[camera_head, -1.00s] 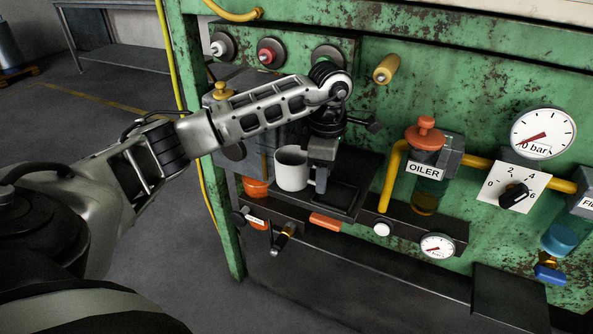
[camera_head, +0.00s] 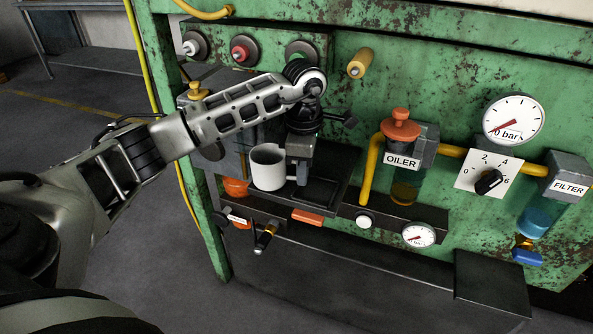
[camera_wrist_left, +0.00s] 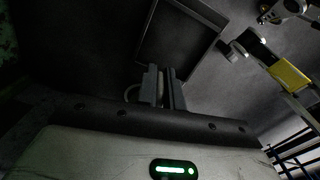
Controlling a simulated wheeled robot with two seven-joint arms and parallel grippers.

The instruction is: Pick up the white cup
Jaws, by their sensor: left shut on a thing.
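The white cup (camera_head: 268,168) is upright at the left end of the dark shelf on the green bench, in the head view. My left gripper (camera_head: 302,172) points down at the cup's right side, where its handle would be, and is shut on it. The fingers hide the handle. In the left wrist view the shut fingers (camera_wrist_left: 166,88) show dark, with a faint grey loop beside them; I cannot tell exactly how it sits between them. Whether the cup touches the shelf is unclear. My right gripper is not in view.
The dark shelf (camera_head: 325,192) carries a square tray right of the cup. An orange pot (camera_head: 236,187) hangs below left. The oiler (camera_head: 402,150) with its yellow pipe stands to the right. Knobs (camera_head: 240,50) stick out above. The floor at left is clear.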

